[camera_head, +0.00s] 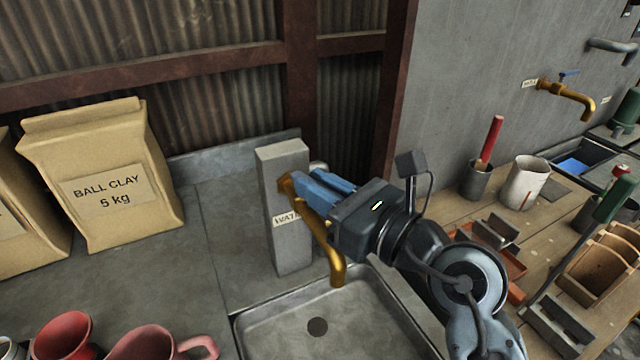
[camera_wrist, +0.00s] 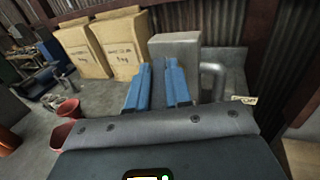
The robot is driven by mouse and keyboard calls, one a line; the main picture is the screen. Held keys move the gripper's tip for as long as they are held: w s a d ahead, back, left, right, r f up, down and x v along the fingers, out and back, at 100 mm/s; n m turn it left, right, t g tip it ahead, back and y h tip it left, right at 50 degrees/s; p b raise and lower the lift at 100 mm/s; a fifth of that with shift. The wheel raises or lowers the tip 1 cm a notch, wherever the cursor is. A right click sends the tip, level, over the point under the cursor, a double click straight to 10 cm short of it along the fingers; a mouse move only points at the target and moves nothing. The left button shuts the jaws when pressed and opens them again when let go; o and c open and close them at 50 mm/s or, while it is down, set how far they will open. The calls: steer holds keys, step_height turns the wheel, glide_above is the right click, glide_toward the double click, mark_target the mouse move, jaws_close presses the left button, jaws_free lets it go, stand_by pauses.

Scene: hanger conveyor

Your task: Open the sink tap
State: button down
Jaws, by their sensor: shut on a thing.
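The brass sink tap (camera_head: 325,243) comes out of a grey post (camera_head: 290,245) behind the sink (camera_head: 258,335), and its spout curves down over the basin. A label reading "WATE…" is on the post, partly covered by the tap. My gripper (camera_head: 302,181) is at the top of the tap, close to the post, with its blue fingers pointing left. It is shut on the tap handle, which the fingers hide. In the wrist view my gripper (camera_wrist: 158,64) faces the grey post (camera_wrist: 175,45), with a gap showing between the two fingers.
Another brass tap (camera_head: 567,95) with a blue lever is on the right wall. A wooden bench (camera_head: 515,208) with tools and pots lies at right.

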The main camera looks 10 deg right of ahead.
steer(key=shift+r, duration=0.5)
steer(key=c, duration=1.2)
jaws_free()
steer(key=shift+o, duration=0.8)
steer(key=shift+f, duration=0.25)
steer(key=b+v, duration=0.2)
steer(key=v, duration=0.5)
steer(key=shift+s+d, duration=0.2)
steer(key=shift+s, duration=0.1)
